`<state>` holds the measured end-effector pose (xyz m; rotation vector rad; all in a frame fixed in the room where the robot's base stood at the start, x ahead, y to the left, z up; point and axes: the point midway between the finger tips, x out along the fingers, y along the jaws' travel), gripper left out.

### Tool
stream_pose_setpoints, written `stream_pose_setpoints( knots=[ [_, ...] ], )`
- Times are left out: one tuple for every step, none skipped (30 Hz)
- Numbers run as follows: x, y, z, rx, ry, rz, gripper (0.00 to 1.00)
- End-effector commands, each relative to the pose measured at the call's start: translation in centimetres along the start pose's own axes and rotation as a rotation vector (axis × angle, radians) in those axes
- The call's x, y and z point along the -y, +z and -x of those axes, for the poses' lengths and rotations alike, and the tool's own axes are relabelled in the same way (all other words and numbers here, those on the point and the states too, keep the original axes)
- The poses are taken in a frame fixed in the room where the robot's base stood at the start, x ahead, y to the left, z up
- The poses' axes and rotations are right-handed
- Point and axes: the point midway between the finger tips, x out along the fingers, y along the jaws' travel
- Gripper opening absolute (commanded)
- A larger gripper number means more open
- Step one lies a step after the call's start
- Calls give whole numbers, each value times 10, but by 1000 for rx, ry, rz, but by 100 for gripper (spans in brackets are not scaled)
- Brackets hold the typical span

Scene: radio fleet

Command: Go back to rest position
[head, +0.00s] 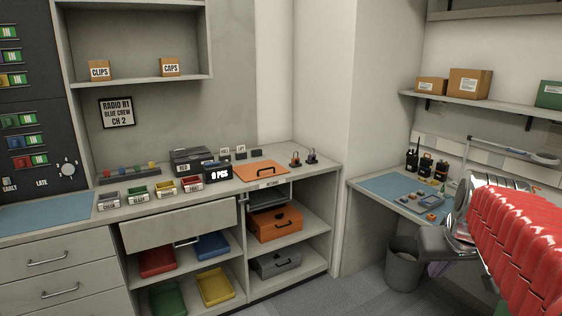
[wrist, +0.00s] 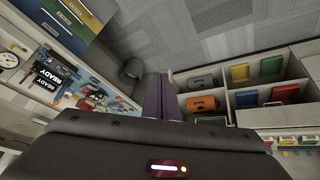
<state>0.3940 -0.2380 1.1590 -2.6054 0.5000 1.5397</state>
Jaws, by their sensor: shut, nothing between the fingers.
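My gripper (wrist: 160,90) is shut and empty; its two dark fingers lie together in the middle of the wrist view, over the grey floor. In the head view my red-sleeved arm reaches in from the right, and the dark end of my gripper (head: 432,240) is in front of the right-hand desk, above the grey bin. The fingertips are hard to make out there.
The right desk (head: 376,186) holds radios (head: 426,164) and small parts. A grey bin (head: 403,266) stands below it. The left counter (head: 72,226) holds labelled small bins and an orange mat (head: 262,171). Shelves beneath hold coloured trays and an orange case (head: 275,222). Floor (head: 345,292) between is clear.

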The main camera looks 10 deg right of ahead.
Motion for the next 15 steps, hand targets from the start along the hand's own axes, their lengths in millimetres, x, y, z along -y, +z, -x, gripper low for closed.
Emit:
stream_pose_setpoints(
  knots=[
    [20, 6, 4, -4, -17, 21, 0],
    [30, 11, 5, -3, -27, 29, 0],
    [43, 16, 8, -4, -39, 40, 0],
    [52, 21, 9, -4, -48, 47, 0],
    [62, 26, 11, -5, -57, 56, 0],
    [74, 33, 13, -5, -69, 67, 0],
    [83, 38, 15, -4, -79, 75, 0],
    [91, 44, 16, -5, -87, 83, 0],
    [102, 52, 18, -3, -99, 93, 0],
    [110, 58, 20, -4, -108, 103, 0],
    [118, 64, 21, -2, -117, 111, 0],
    [127, 73, 23, -3, -128, 122, 0],
    [134, 79, 24, -1, -137, 130, 0],
    [142, 86, 26, -1, -146, 139, 0],
    [150, 95, 28, 0, -157, 150, 0]
  ],
)
